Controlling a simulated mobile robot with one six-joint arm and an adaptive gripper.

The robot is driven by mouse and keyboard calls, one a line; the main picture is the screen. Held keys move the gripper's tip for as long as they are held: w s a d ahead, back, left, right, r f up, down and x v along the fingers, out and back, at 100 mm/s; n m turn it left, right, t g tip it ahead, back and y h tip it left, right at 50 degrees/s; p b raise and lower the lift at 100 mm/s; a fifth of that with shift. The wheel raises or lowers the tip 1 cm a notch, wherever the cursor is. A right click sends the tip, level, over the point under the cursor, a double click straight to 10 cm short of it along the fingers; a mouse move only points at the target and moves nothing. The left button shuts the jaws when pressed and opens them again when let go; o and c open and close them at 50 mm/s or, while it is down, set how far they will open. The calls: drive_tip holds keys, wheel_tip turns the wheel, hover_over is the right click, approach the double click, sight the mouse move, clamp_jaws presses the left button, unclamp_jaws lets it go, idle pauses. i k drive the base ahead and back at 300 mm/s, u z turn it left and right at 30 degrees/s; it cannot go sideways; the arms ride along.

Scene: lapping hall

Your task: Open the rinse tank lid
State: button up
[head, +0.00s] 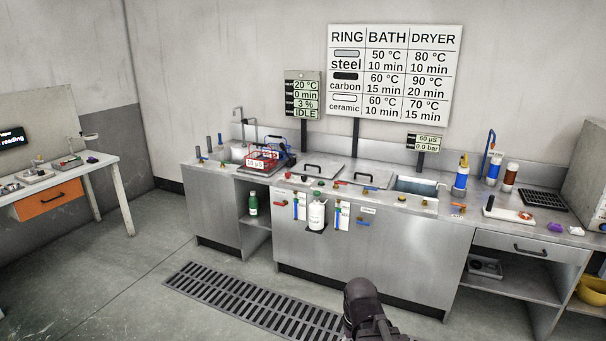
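No readable label shows which of these is the rinse tank. A dark rounded part of my arm rises at the bottom edge, in front of the bench and well away from the lids. My gripper's fingers are not in view.
A red-framed basket (262,162) stands on the bench's left part. Valves and a white bottle (317,213) are along the front. Blue-and-white cylinders (461,174) stand at the right. A floor grating (255,305) lies before the bench; the floor at left is clear.

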sight(367, 172)
drive_tip(key=z, duration=0.15)
drive_tip(key=i, duration=1.65)
drive_tip(key=z, duration=0.45)
drive_tip(key=i, duration=1.7)
drive_tip(key=z, duration=0.25)
